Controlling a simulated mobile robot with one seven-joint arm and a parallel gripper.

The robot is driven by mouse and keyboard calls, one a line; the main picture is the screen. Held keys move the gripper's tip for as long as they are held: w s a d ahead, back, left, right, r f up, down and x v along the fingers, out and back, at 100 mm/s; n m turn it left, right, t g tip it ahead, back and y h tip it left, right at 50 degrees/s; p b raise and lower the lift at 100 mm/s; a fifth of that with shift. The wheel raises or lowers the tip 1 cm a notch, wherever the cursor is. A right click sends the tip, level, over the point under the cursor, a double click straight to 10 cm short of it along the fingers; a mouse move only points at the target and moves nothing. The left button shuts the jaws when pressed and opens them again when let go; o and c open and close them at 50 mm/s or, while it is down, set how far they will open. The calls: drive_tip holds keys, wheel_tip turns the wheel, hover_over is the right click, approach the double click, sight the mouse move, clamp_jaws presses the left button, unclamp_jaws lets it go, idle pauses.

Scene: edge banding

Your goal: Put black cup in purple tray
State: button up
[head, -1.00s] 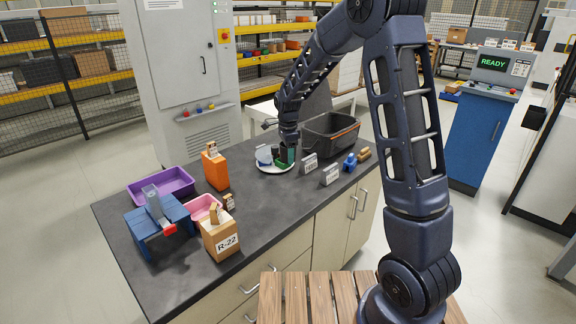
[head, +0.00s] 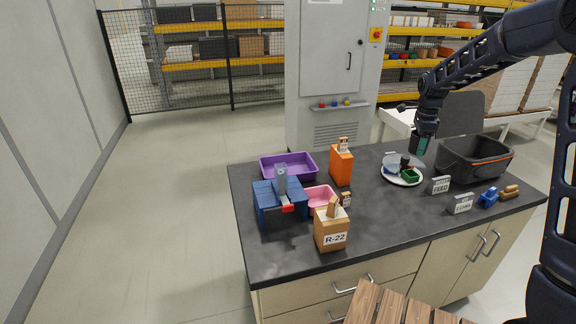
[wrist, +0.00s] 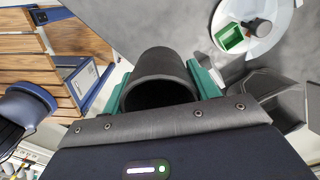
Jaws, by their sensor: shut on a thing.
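My gripper (wrist: 160,95) is shut on the black cup (wrist: 162,64), whose dark open mouth faces the wrist camera between the green fingers. In the head view my gripper (head: 421,145) hangs above the worktop, just beyond the white plate (head: 390,180); the cup is hard to make out there. The purple tray (head: 288,168) lies at the back left of the dark worktop, well to the left of my gripper. It looks empty from here.
The plate holds a green box (head: 410,176) and a small dark object. An orange box (head: 341,166) stands between tray and plate. A blue toolbox (head: 279,203), pink tray (head: 319,200) and R-22 carton (head: 331,232) stand front left. A black bin (head: 474,160) is right.

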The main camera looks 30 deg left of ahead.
drive_tip(key=w+a+r, duration=0.1)
drive_tip(key=w+a, duration=0.3)
drive_tip(key=a, duration=0.7)
drive_tip(key=n, duration=0.1)
hover_over(296, 169)
drive_tip(key=s+d, duration=0.2)
drive_tip(key=s, duration=0.3)
wheel_tip(296, 169, down, 2)
drive_tip(key=f, duration=2.4)
drive_tip(key=shift+s+d+f, duration=0.15)
drive_tip(key=shift+d+f, duration=0.05)
drive_tip(key=shift+f, duration=0.1)
drive_tip(key=shift+f, duration=0.15)
drive_tip(key=o, duration=0.7)
drive_tip(key=shift+c, duration=0.2)
drive_tip(key=shift+o, duration=0.2)
